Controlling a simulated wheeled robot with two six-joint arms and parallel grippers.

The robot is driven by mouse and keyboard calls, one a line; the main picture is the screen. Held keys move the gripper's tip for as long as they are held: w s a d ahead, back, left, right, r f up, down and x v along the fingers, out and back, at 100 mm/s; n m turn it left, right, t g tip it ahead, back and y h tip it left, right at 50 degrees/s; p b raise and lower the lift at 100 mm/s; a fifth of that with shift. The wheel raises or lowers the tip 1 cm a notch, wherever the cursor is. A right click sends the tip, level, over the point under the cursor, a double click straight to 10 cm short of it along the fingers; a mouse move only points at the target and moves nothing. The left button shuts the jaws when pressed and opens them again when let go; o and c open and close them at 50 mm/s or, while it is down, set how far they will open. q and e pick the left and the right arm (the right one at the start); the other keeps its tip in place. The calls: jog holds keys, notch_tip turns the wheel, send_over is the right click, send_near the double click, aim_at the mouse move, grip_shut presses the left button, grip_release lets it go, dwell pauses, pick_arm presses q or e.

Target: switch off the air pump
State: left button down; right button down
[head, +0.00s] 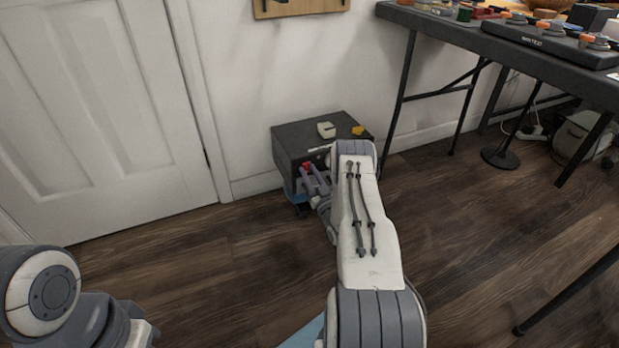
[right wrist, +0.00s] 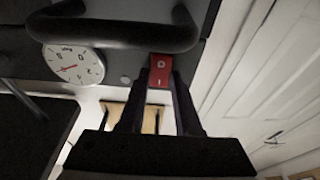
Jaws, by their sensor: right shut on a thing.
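The air pump (head: 310,132) is a dark box on the floor against the wall. Its red rocker switch (head: 307,166) shows on the front. In the right wrist view the switch (right wrist: 159,72) carries the marks O and I, with a white round gauge (right wrist: 75,65) and a black bar handle (right wrist: 115,33) beside it. My right gripper (head: 312,174) is at the pump's front. In the wrist view its two fingers (right wrist: 160,82) stand at either side of the switch, shut on it. I cannot tell which way the switch is tilted. My left gripper is out of view.
A white door (head: 100,110) is to the left. A black folding table (head: 535,60) with several small items stands on the right. A white item (head: 326,130) and a yellow item (head: 358,130) lie on the pump's top. The wooden floor (head: 190,265) in front is clear.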

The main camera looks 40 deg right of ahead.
jog(key=shift+f+t, duration=0.25)
jog(key=shift+t, duration=0.05)
jog(key=shift+r, duration=0.2)
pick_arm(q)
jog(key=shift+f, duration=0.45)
pick_arm(e)
jog(key=c, duration=0.6)
grip_release()
